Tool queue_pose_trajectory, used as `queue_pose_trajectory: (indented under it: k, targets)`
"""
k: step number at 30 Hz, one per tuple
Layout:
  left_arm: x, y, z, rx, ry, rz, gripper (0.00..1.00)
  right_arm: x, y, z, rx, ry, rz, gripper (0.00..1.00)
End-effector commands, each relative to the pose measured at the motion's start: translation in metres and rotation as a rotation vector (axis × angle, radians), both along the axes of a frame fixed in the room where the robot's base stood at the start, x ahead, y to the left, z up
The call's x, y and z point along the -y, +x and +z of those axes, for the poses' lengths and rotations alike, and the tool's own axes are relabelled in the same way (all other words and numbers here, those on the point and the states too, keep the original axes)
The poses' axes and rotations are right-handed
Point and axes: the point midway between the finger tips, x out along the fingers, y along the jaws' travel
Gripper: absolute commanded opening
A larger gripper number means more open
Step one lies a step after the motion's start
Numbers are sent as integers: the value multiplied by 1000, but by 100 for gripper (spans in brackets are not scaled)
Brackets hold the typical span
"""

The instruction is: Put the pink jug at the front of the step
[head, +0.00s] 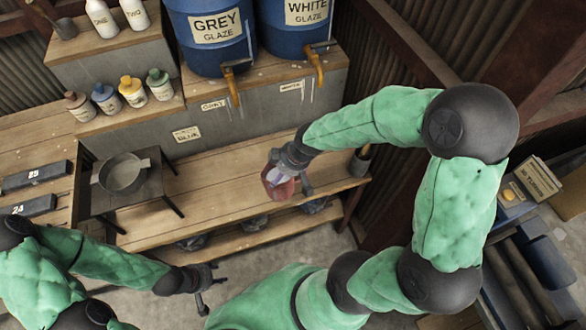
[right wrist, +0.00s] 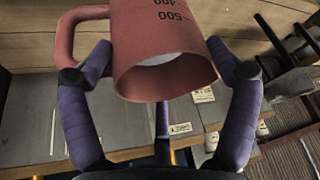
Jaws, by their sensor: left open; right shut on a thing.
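The pink jug (head: 279,186) is in my right gripper (head: 285,172), over the wooden bench in front of the grey block with the drums. In the right wrist view the jug (right wrist: 150,75) has a side handle, dark marks reading 400 and 500, and its open rim toward the camera. The purple fingers of my right gripper (right wrist: 163,105) are around it. I cannot tell whether its base touches the bench. My left gripper (head: 208,286) is open and empty, in front of the bench. A raised wooden step (head: 110,50) with a lower ledge stands at the back left.
Two blue glaze drums (head: 210,45) with orange taps stand on the grey block. Several small bottles (head: 132,91) line the lower ledge at left. A small dark stand with a round pan (head: 122,173) is left on the bench. Bare bench lies between stand and jug.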

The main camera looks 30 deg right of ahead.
Motion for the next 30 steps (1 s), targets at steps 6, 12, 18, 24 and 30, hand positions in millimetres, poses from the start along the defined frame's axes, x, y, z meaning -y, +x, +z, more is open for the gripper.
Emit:
queue_pose_trajectory:
  k: [6, 12, 18, 24, 30]
  targets:
    - [0, -1, -13, -1, 0, 0, 46, 35, 29, -21, 2, -1, -5, 29]
    - [0, -1, -24, -1, 0, 0, 46, 53, 45, -52, 1, -1, -3, 29]
    - [0, -1, -29, -2, 0, -1, 46, 64, 53, -67, 3, -1, -1, 29]
    - [0, -1, -32, -2, 0, -1, 46, 69, 58, -74, 3, -1, -1, 29]
    - [0, -1, -40, -2, 0, -1, 46, 71, 59, -100, 0, 0, 0, 29]
